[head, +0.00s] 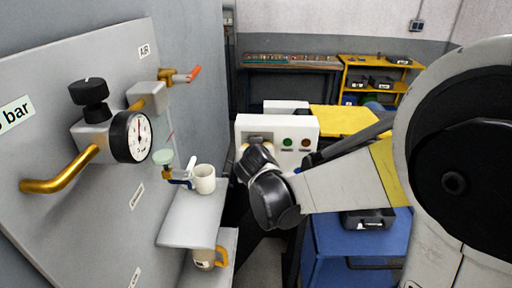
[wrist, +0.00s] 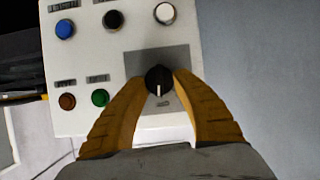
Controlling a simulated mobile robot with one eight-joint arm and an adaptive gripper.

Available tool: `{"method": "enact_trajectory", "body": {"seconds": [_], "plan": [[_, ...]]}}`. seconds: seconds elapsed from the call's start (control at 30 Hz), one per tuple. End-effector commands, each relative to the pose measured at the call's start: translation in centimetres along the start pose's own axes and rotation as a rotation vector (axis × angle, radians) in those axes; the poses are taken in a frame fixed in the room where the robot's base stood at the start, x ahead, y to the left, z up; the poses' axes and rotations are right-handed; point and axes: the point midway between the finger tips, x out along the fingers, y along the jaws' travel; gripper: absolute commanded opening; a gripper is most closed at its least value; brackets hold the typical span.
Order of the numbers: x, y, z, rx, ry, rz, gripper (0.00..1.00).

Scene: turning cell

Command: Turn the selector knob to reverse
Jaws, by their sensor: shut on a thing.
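The selector knob (wrist: 158,80) is a round black knob with a white pointer line, set on a grey plate on the white control panel (wrist: 85,112). In the wrist view its white line points toward the bottom of the picture. My gripper (wrist: 159,84) has its two yellow-brown fingers shut on the knob, one on each side. In the head view my gripper (head: 250,150) is at the left part of the control panel (head: 303,124), and it hides the knob there. The small label below the knob is too blurred to read.
Near the knob are a blue button (wrist: 65,29), a white button (wrist: 165,13), a brown button (wrist: 67,102) and a green button (wrist: 100,97).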

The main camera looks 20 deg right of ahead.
Motion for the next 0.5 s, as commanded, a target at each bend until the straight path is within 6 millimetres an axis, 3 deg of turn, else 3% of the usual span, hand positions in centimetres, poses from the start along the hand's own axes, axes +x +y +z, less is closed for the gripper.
{"method": "enact_trajectory", "body": {"seconds": [0.5], "plan": [[0.18, -0.44, 0.15, -0.444, -0.030, 0.210, 0.03]]}}
